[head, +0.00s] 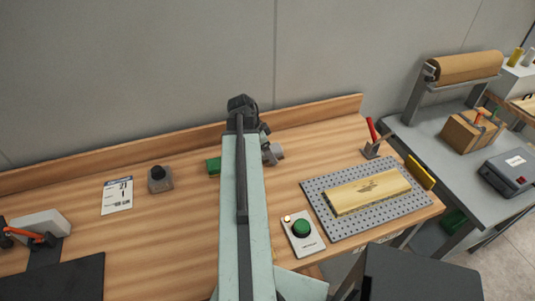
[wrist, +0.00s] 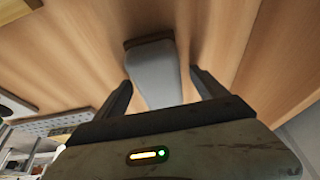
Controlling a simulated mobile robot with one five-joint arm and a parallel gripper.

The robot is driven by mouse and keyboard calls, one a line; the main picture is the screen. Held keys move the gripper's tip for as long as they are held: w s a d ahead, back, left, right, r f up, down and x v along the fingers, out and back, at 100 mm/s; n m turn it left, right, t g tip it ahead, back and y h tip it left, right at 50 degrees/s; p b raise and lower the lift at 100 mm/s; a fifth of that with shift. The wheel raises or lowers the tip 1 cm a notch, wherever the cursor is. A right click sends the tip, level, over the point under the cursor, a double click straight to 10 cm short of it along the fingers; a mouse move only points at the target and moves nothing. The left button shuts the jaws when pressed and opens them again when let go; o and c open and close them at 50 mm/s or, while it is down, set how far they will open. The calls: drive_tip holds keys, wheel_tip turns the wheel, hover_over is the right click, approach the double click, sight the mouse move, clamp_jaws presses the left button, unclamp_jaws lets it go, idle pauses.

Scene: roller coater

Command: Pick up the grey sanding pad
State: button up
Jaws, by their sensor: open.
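The grey sanding pad (wrist: 153,72) lies on the wooden bench in the wrist view, a light grey block with a dark brown edge at its far end. My gripper (wrist: 160,79) is open, with one dark finger on each side of the pad. I see gaps between the fingers and the pad, and cannot tell how far above the bench the fingertips are. In the head view a grey block, which looks like the pad (head: 277,152), shows just right of my arm's end, partly hidden by it.
A green block (head: 213,166) lies left of my arm. A grey block with a black knob (head: 159,178) and a white card (head: 117,195) stand further left. At right are a perforated plate (head: 345,231), a gold block (head: 367,191) and a green-button box (head: 302,235). The wall is behind.

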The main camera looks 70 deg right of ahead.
drive_tip(key=shift+f, duration=0.15)
drive_tip(key=c, duration=1.6)
drive_tip(key=shift+o, duration=0.2)
wheel_tip(320, 180, up, 11)
drive_tip(key=p, duration=1)
drive_tip(key=shift+p, duration=0.35)
drive_tip(key=shift+f, duration=0.25)
